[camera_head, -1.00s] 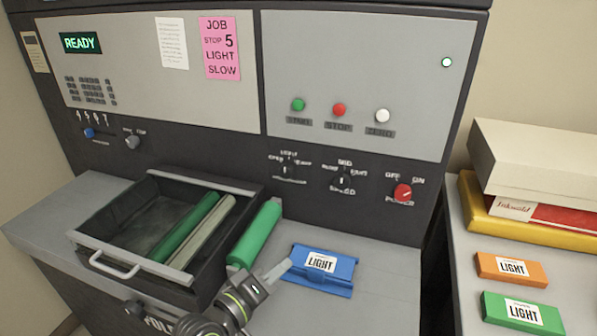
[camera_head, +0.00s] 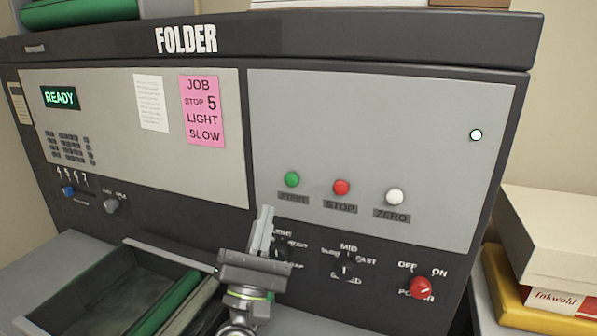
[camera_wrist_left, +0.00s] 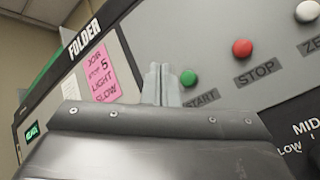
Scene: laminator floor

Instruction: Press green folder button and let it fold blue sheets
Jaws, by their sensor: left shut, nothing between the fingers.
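The green start button (camera_head: 292,179) is on the grey front panel of the folder (camera_head: 187,39), left of the red stop button (camera_head: 341,187) and the white zero button (camera_head: 394,196). My left gripper (camera_head: 265,210) is shut and empty, its fingers pointing up, below and left of the green button in the head view. In the left wrist view the shut fingertips (camera_wrist_left: 160,68) appear just left of the green button (camera_wrist_left: 188,78); I cannot tell whether they touch it. The display (camera_head: 60,97) reads READY. No blue sheets are in view. My right gripper is not in view.
A red power knob (camera_head: 421,287) and a speed knob (camera_head: 347,271) sit below the buttons. A pink job note (camera_head: 202,110) reads stop 5, light, slow. The open tray (camera_head: 120,262) holds green rolls at lower left. Boxes (camera_head: 545,235) are stacked at right.

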